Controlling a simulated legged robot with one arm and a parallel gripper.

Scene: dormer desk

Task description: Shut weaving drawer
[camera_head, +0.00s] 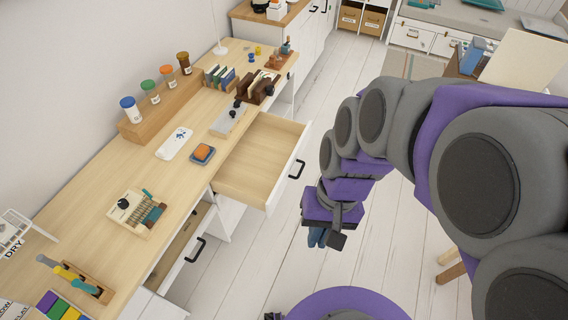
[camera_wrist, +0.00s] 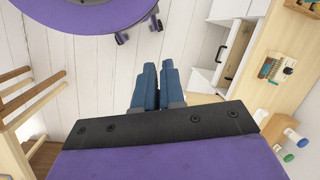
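A wide drawer (camera_head: 250,165) with a pale wood interior stands pulled out from under the desk in the head view. Its white front carries a black handle (camera_head: 297,169), and its inside looks empty. A second drawer (camera_head: 180,245) nearer the front-left also looks partly out, with a black handle (camera_head: 195,250). A small loom (camera_head: 140,212) sits on the desktop above it. No label tells which is the weaving drawer. My gripper (camera_head: 318,237) is right of both drawers, apart from them. In the wrist view its blue fingers (camera_wrist: 159,88) lie together with nothing visible between them.
White plank floor (camera_head: 270,255) lies clear between my gripper and the drawers. A wooden stool-like frame (camera_wrist: 30,100) shows at left in the wrist view.

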